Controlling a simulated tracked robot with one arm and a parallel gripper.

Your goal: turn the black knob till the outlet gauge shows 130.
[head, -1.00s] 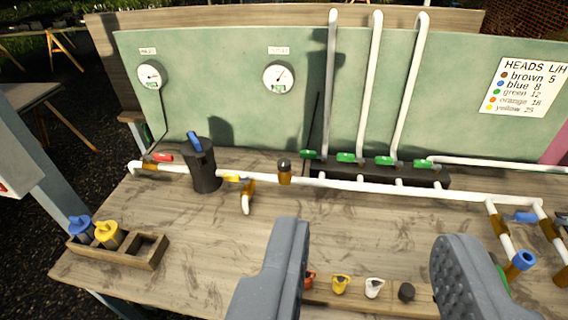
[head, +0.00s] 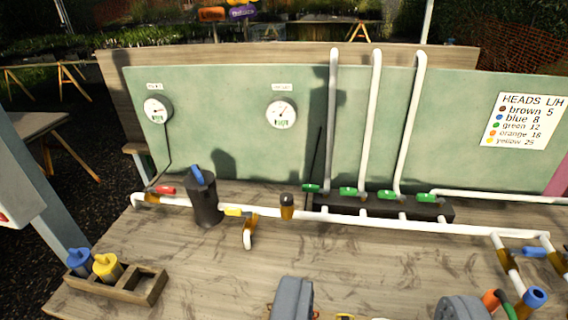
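The black knob (head: 287,200) sits upright on a brass fitting in the white pipe, near the middle of the bench. Two round white gauges are on the green panel: a left one (head: 157,109) and a right one (head: 281,112). Their small labels and dial numbers are too small to read, so I cannot confirm which is the outlet gauge. The right needle points up and to the right. My gripper (head: 377,306) is open at the bottom edge, its two fingers wide apart with nothing held. It is nearer than the knob and apart from it.
A black canister (head: 204,200) with a blue handle stands left of the knob. A yellow-handled brass branch (head: 248,225) lies between them. Green valves (head: 348,192) and tall white pipes stand right. A wooden box (head: 138,286) holds blue and yellow pieces. The middle foreground is bare.

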